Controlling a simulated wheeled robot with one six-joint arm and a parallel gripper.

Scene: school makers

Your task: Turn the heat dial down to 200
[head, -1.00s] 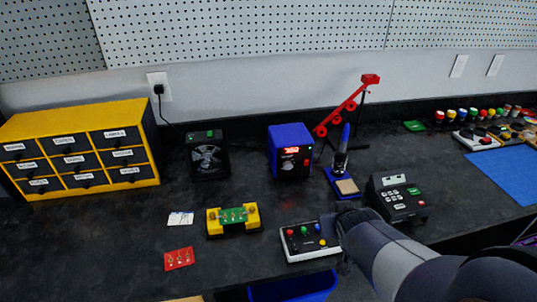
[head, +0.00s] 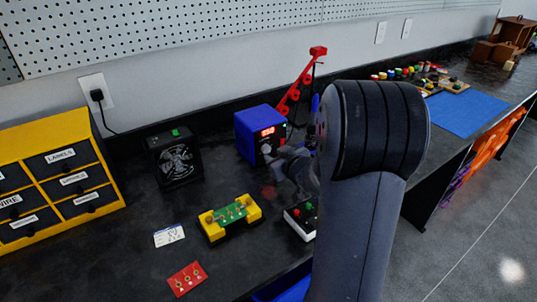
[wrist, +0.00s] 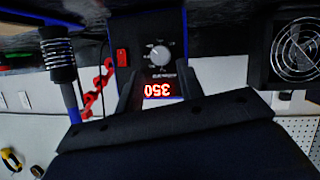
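The soldering station is a blue box (head: 250,145) with a black front and a lit red display (head: 267,132). In the wrist view, which is upside down, the display (wrist: 164,90) reads 350. The heat dial (wrist: 159,54), a round light-grey knob with small scale marks around it, is on the same panel. My gripper (wrist: 158,70) is open, its two dark fingers apart on either side of the dial's line, with nothing held. I cannot tell whether they touch the panel. In the head view my gripper (head: 275,158) is at the station's front and covers part of it.
A red switch (wrist: 122,57) is beside the dial. The soldering iron stand (wrist: 60,65) and a red-armed holder (head: 296,90) are close to the station. A black fan (head: 175,160) is left of it. A yellow circuit-board holder (head: 230,217) and a button box (head: 300,219) are in front.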

